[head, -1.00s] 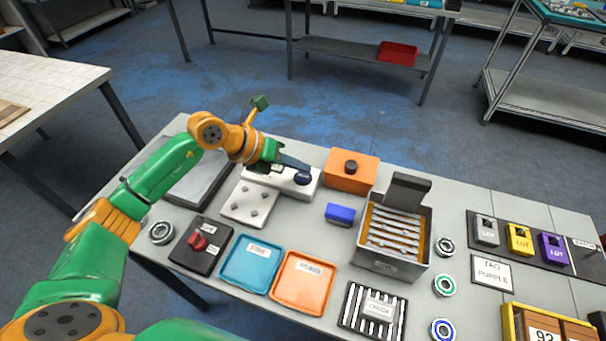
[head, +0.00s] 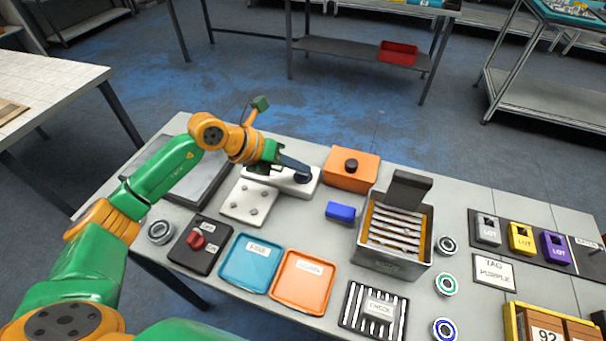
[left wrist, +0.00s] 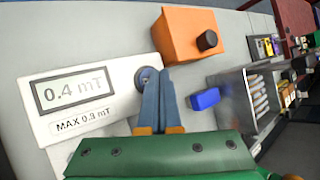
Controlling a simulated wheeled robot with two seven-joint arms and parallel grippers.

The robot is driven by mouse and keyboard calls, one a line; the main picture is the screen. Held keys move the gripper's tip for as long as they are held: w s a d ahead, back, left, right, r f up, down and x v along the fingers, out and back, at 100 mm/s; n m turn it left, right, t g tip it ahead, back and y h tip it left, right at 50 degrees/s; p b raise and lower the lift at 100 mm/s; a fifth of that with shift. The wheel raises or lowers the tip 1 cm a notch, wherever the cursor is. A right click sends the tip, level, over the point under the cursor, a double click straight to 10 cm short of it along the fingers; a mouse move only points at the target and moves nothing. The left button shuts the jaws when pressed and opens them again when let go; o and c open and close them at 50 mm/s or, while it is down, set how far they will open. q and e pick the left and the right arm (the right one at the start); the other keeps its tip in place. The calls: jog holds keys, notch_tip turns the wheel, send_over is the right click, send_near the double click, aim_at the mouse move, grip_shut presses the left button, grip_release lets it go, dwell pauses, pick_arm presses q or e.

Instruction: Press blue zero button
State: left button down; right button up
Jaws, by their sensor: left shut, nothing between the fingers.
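The white meter box (head: 262,177) stands at the back of the table; its display shows 0.4 mT in the left wrist view (left wrist: 92,92). The zero button (head: 303,178) is a dark blue round cap at the box's right end. It also shows in the left wrist view (left wrist: 146,77), partly covered by the fingers. My left gripper (head: 307,171) is shut and empty, with its blue-grey fingertips (left wrist: 158,73) right at the button. I cannot tell whether they touch it. My right gripper is not in view.
An orange box with a black knob (head: 351,172) stands right of the meter. A blue block (head: 340,212) and a metal bin (head: 392,262) are nearby. A white plate (head: 248,203), a red switch (head: 196,240) and blue (head: 235,276) and orange (head: 288,297) trays lie in front.

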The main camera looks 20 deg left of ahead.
aim_at(298, 177)
pick_arm(q)
jog(key=shift+f+b, duration=0.35)
jog(key=shift+f, duration=0.2)
dwell(0.5)
jog(key=shift+r, duration=0.1)
jog(key=shift+r+p, duration=0.75)
jog(key=shift+r, duration=0.05)
notch_tip(298, 177, up, 5)
jog(key=p, duration=0.4)
jog(key=shift+r, duration=0.1)
dwell(0.6)
